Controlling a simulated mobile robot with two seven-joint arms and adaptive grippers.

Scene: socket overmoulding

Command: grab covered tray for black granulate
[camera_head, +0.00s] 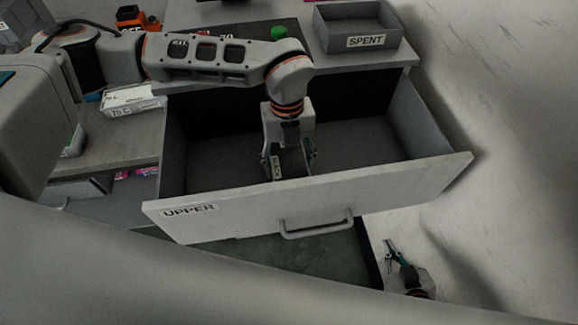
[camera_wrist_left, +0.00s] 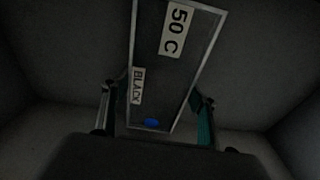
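The pulled-out drawer labelled UPPER (camera_head: 400,188) holds a long, narrow dark tray, seen in the left wrist view (camera_wrist_left: 172,85). The tray has a pale rim, labels BLACK and 50 C, and a blue spot near its lower end. In the head view my left gripper (camera_head: 292,160) reaches down into the drawer and mostly hides the tray. In the left wrist view its fingers (camera_wrist_left: 158,95) are spread on either side of the tray; contact with its sides cannot be made out. My right gripper (camera_head: 394,254) is low at the right, outside the drawer, empty with fingers apart.
A grey bin labelled SPENT (camera_head: 358,30) stands on the worktop behind the drawer. A white box (camera_head: 132,99) and an orange item (camera_head: 138,20) lie at the left. A small green object (camera_head: 279,33) is behind my left arm. The floor at the right is clear.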

